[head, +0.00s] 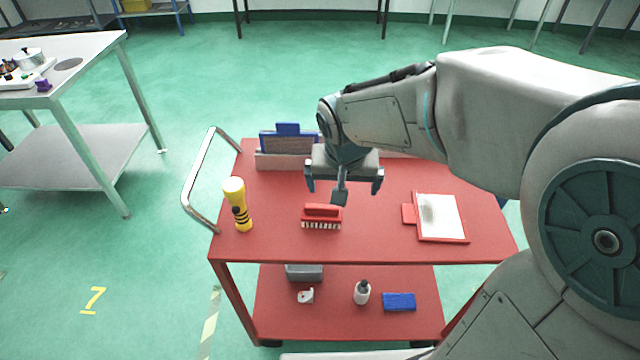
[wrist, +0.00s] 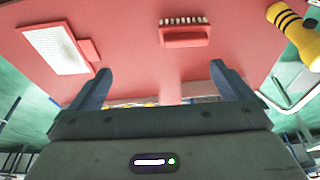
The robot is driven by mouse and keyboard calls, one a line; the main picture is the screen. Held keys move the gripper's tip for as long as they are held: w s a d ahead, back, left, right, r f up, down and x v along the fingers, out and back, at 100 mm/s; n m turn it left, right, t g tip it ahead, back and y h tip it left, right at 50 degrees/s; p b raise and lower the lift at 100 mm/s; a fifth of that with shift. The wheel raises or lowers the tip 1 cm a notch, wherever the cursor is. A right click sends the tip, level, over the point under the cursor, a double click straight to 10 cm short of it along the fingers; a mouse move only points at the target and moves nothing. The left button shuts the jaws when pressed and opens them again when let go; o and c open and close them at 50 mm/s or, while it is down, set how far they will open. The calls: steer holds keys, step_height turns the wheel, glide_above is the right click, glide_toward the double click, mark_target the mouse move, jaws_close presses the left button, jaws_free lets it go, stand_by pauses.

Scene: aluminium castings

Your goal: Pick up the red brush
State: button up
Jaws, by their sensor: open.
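The red brush (head: 322,212) lies on the red cart top, near its front edge, with its pale bristles facing the front. In the wrist view the brush (wrist: 186,37) shows beyond the fingertips, near the top and a little right of centre. My gripper (head: 343,186) is open and empty, above the cart and behind the brush as the head view shows it. In the wrist view its two fingers (wrist: 161,75) are wide apart and nothing is between them. The brush is apart from both fingers.
A red dustpan-like item with a white face (head: 440,217) lies to the right. A blue-and-grey holder (head: 287,144) is at the back. The cart's lower shelf (head: 335,325) holds several small items.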

mark_target(321, 206)
steer(key=w+a+f, duration=0.1)
steer(key=f, duration=0.2)
steer(key=w+a+f, duration=0.1)
steer(key=w+f, duration=0.1)
steer(key=f, duration=0.1)
steer(key=w+a+f, duration=0.2)
steer(key=f, duration=0.2)
steer(key=shift+x, duration=2.8)
steer(key=shift+s+a, duration=0.1)
steer(key=c, duration=0.7)
